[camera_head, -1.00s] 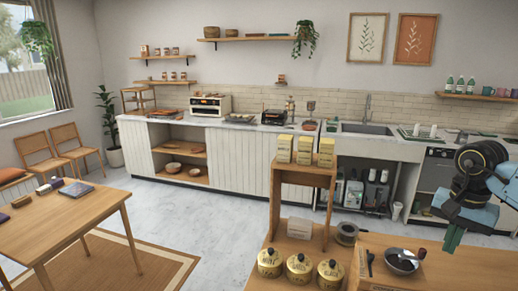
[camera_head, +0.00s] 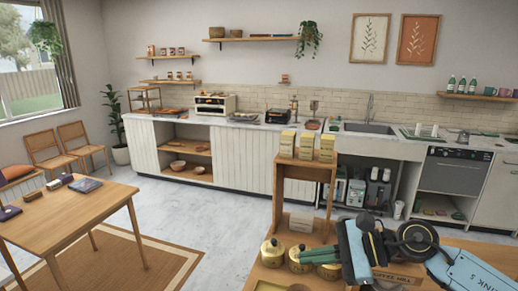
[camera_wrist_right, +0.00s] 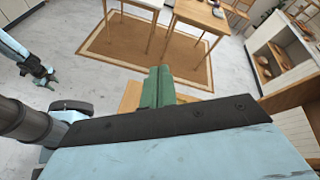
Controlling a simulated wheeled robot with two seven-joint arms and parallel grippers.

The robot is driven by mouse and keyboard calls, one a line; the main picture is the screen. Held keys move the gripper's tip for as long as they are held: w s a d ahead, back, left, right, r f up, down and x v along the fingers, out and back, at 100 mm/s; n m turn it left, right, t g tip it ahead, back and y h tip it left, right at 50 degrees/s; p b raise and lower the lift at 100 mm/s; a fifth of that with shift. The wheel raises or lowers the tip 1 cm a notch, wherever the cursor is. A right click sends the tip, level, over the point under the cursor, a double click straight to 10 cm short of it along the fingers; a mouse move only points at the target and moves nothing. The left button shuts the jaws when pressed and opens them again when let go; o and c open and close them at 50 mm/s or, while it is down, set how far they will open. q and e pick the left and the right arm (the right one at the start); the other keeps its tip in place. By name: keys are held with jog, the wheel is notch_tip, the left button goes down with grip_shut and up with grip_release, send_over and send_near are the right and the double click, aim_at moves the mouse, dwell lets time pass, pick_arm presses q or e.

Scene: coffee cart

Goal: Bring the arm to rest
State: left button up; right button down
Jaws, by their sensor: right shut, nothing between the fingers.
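My right gripper (camera_head: 312,257) reaches in from the right in the head view, over the wooden cart. Its green fingers lie together, pointing left, with nothing between them. They overlap the row of gold canisters (camera_head: 272,252) in the picture; I cannot tell whether they touch. The closed fingers also show in the right wrist view (camera_wrist_right: 158,86), above the floor and rug. My left gripper (camera_wrist_right: 44,78) shows small at the left of the right wrist view, away from the right one; its jaws are too small to judge.
A wooden shelf (camera_head: 306,171) with yellow boxes (camera_head: 306,146) stands on the cart, close behind my right gripper. A wooden table (camera_head: 68,212) is at the left. My right arm hides much of the cart top. The floor (camera_head: 210,213) between table and cart is clear.

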jog(key=s+a+r+m+t+y, duration=0.1)
jog(key=a+r+m+t+y, duration=0.3)
jog(key=r+m+t, duration=0.55)
jog(key=s+d+f+m+t+h, duration=0.15)
jog(key=d+f+m+h, duration=0.65)
jog(key=m, duration=0.9)
jog(key=s+d+f+m+t+h, duration=0.1)
jog(key=s+d+f+m+h, duration=0.3)
jog(key=f+m+h, duration=0.95)
jog(key=s+d+f+m+g+y, duration=0.2)
jog(key=s+f+m+g, duration=0.2)
jog(key=s+m+g, duration=0.5)
jog(key=s+d+f+m+g+y, duration=0.15)
jog(key=s+f+m+g, duration=0.35)
jog(key=s, duration=0.7)
notch_tip(320, 180, down, 31)
jog(key=s+b, duration=0.2)
jog(key=b, duration=0.5)
pick_arm(q)
notch_tip(320, 180, down, 12)
jog(key=b, duration=0.5)
jog(key=shift+f, duration=0.15)
pick_arm(e)
jog(key=s+d+f, duration=0.2)
jog(key=s+f, duration=1.4)
jog(key=f, duration=0.4)
jog(key=shift+d+m+y, duration=0.25)
jog(key=shift+m+y, duration=0.05)
